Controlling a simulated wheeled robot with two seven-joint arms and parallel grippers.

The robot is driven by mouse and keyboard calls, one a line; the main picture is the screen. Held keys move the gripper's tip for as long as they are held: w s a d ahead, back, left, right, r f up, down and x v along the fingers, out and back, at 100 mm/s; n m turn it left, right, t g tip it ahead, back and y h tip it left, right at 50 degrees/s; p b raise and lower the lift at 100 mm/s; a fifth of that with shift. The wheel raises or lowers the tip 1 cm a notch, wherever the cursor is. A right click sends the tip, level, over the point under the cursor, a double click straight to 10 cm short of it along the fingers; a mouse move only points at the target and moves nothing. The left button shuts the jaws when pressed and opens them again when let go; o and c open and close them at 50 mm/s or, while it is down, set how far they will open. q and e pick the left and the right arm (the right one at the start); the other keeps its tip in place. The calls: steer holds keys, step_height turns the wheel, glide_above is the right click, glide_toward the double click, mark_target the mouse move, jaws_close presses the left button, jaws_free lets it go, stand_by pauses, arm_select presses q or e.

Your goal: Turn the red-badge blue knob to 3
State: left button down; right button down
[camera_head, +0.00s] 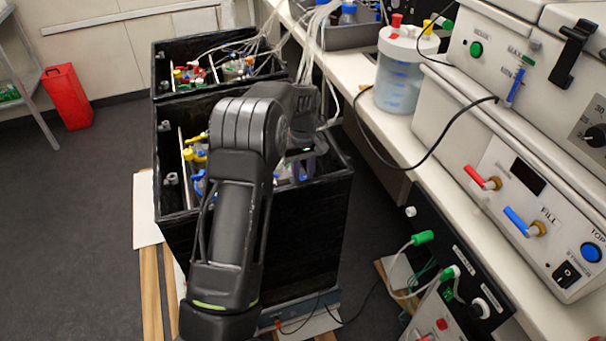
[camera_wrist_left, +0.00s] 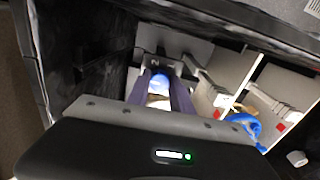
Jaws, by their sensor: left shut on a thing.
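My left arm reaches down into the near black box. Its gripper (camera_head: 303,168) is partly hidden behind the arm in the head view. In the left wrist view, the purple fingers of this gripper (camera_wrist_left: 160,92) are shut on a blue knob (camera_wrist_left: 160,83), one finger on each side. A pale mark shows on the knob's face, too small to read surely. Small red badges (camera_wrist_left: 281,128) sit on white fittings to the right of the fingers. I cannot tell which badge belongs to the held knob. My right gripper is in neither view.
The near box's black walls (camera_head: 300,245) stand close around the gripper. Blue tubing (camera_wrist_left: 246,123) lies right of the fingers. A second black box (camera_head: 160,75) stands behind. The bench at right holds a bottle (camera_head: 400,75) and a control unit (camera_head: 530,200).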

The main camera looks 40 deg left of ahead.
mark_target(303, 178)
arm_select(q)
steer(key=c, duration=1.1)
jaws_free()
steer(key=shift+c, duration=0.2)
step_height(303, 178, up, 8)
steer(key=shift+f, duration=0.1)
